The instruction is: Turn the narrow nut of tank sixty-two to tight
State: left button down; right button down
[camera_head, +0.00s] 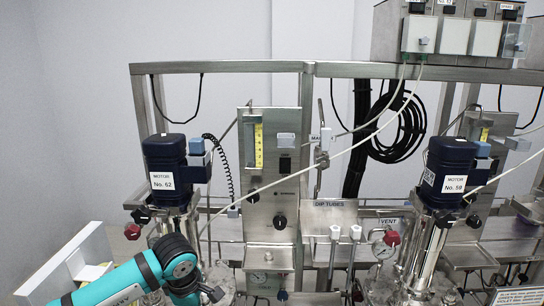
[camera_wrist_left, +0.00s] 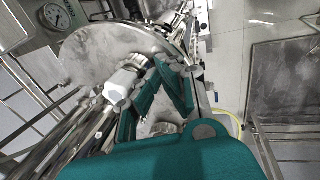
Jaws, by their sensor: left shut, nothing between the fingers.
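The dark blue motor labelled No. 62 (camera_head: 167,172) stands above its tank at the left in the head view. My teal left arm crosses in front of that tank and hides much of its top. In the wrist view my left gripper (camera_wrist_left: 155,68) is shut and empty, its fingers reaching over a round steel tank lid (camera_wrist_left: 88,48). A pale, faceted fitting (camera_wrist_left: 122,86) sits just left of the fingers, close to them; I cannot tell whether they touch. I cannot tell which part is the narrow nut. My right gripper is not in view.
A pressure gauge (camera_wrist_left: 56,16) and steel pipes crowd the wrist view's left. Open floor (camera_wrist_left: 230,60) shows at its right.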

pick_arm(q)
jog(key=shift+s+a, duration=0.2)
jog(key=shift+s, duration=0.05)
jog(key=w+p+v, duration=0.1)
jog(key=v, duration=0.4)
jog(key=shift+r+p, duration=0.4)
jog(key=shift+r, duration=0.15)
